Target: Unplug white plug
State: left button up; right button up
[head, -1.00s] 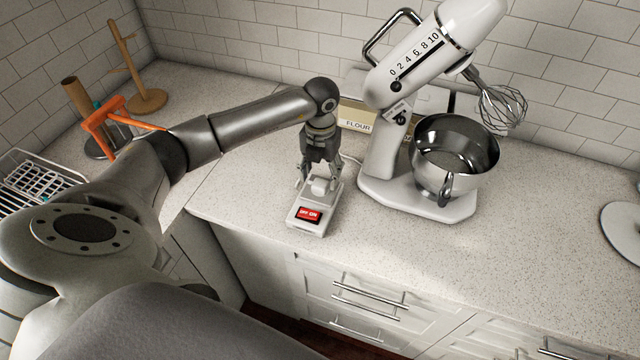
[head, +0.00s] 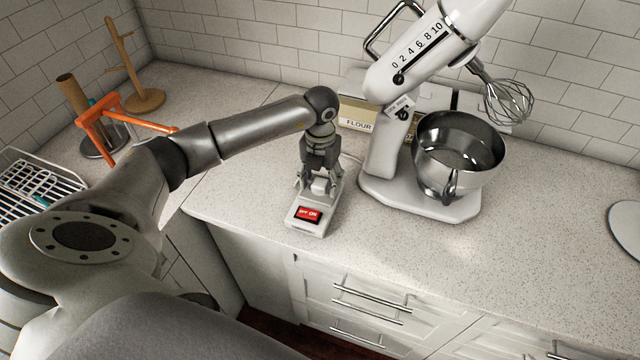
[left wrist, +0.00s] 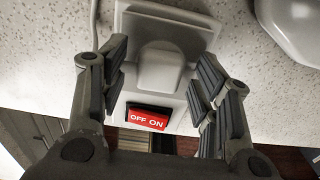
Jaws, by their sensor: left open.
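The white plug (head: 322,187) sits on a white power strip (head: 309,224) that has a red OFF/ON switch. The strip lies on the counter near its front edge. My left gripper (head: 319,188) points down over the plug, with its fingers on either side of it. In the left wrist view the plug (left wrist: 160,68) is a rounded white block between the open fingers (left wrist: 160,88), with gaps visible on both sides. The red switch (left wrist: 148,119) shows below it. My right gripper is not in view.
A white stand mixer (head: 420,195) with a steel bowl (head: 456,150) stands just right of the strip. A flour box (head: 357,117) is behind.

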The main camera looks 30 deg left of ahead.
aim_at(320, 182)
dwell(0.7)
pick_arm(q)
jog(key=shift+c, duration=0.2)
grip_shut()
jog(key=shift+r, duration=0.2)
jog(key=shift+r+p, duration=1.75)
jog(key=shift+r, duration=1.1)
